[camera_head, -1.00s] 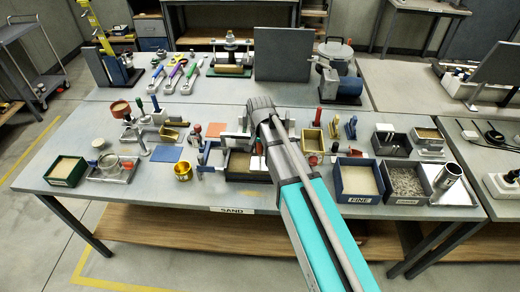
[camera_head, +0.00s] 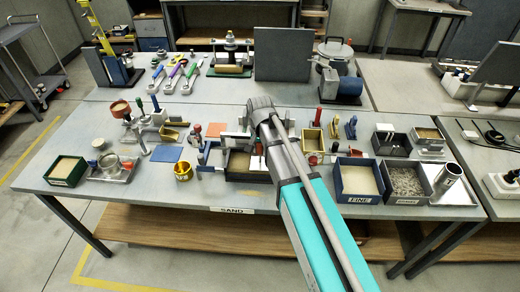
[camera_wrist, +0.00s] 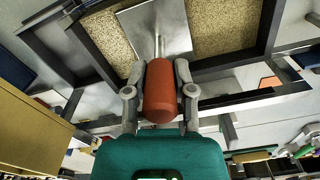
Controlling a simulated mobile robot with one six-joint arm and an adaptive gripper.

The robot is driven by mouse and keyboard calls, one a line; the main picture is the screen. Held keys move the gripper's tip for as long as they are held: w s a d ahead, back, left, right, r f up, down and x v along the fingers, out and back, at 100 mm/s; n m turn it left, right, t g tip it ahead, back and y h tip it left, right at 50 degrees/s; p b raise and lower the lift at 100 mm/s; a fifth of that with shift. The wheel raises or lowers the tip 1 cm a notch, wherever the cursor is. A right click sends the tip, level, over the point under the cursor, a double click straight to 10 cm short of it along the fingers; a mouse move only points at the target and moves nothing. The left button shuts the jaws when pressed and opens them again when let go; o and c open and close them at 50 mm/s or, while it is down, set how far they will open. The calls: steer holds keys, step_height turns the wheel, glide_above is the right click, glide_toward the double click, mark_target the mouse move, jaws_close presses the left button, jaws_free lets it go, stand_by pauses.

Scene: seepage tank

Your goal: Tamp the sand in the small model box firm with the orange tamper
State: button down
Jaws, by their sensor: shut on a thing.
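My gripper (camera_wrist: 160,95) is shut on the orange handle of the tamper (camera_wrist: 161,88) in the wrist view. The tamper's metal rod leads to a flat square plate (camera_wrist: 135,25), which lies over the sand (camera_wrist: 225,22) inside the dark-framed model box (camera_wrist: 262,45). I cannot tell whether the plate touches the sand. In the head view the model box (camera_head: 240,176) stands at the table's front edge, partly hidden by my arm.
A box labelled FINE (camera_head: 358,182) and a gravel box (camera_head: 404,182) stand to the right. A brass cup (camera_head: 183,172), a blue mat (camera_head: 167,154) and a green-walled sand tray (camera_head: 66,172) lie left. The table's front left is partly clear.

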steer(key=shift+r+p, duration=2.05)
steer(key=shift+p, duration=0.1)
